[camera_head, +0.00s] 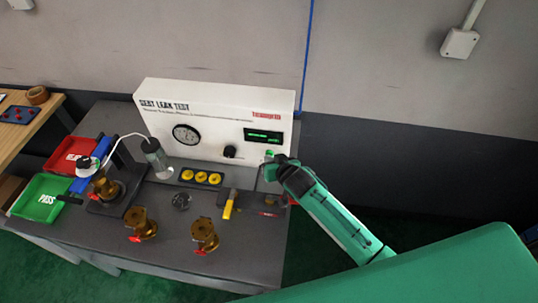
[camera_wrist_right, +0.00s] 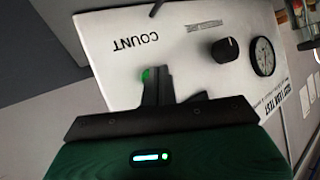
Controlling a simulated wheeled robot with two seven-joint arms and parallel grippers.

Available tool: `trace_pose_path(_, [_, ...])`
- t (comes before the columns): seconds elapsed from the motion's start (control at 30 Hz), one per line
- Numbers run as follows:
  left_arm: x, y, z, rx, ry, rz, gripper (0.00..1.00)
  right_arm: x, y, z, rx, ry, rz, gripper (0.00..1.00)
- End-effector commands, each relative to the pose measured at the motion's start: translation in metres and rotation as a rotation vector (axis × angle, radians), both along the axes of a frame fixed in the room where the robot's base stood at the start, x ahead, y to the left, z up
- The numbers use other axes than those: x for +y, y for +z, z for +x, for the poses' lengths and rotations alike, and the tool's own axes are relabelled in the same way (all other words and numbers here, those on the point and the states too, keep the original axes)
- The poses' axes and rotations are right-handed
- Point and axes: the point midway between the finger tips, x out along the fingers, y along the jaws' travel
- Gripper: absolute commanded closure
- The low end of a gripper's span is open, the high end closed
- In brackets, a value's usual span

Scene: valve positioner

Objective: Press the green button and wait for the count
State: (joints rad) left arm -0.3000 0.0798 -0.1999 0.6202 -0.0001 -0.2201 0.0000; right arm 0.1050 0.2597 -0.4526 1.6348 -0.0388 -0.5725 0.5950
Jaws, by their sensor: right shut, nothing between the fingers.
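The white test panel (camera_head: 220,112) stands at the back of the bench, with a lit green display (camera_head: 263,136) whose digits are too small to read. The green button (camera_head: 269,153) is below the display, just beyond my right gripper (camera_head: 271,168). In the right wrist view the green button (camera_wrist_right: 147,74) shows beside the tips of my right gripper (camera_wrist_right: 158,72), near the COUNT label (camera_wrist_right: 130,44). The fingers are shut and empty, pointing at the panel. I cannot tell whether they touch the button. My left gripper is not in view.
A gauge (camera_head: 186,134) and black knob (camera_head: 230,151) are on the panel. A brass valve (camera_head: 105,188) sits in a stand beside a clear cylinder (camera_head: 156,158). Two brass valves (camera_head: 140,224) (camera_head: 204,235) stand in front. Red (camera_head: 68,156) and green PASS (camera_head: 42,198) trays lie left.

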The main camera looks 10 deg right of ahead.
Motion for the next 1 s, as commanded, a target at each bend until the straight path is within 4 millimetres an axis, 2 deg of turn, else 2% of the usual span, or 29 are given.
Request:
trace_pose_path(0.47, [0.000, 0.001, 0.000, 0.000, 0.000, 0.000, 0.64, -0.001, 0.001, 0.002, -0.002, 0.000, 0.000, 1.00])
trace_pose_path(0.8, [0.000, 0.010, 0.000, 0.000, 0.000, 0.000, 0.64, 0.005, 0.002, -0.012, -0.002, 0.000, 0.002, 1.00])
trace_pose_path(1.0, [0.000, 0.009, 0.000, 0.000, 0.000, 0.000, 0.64, 0.006, 0.001, -0.014, -0.002, 0.000, 0.000, 1.00])
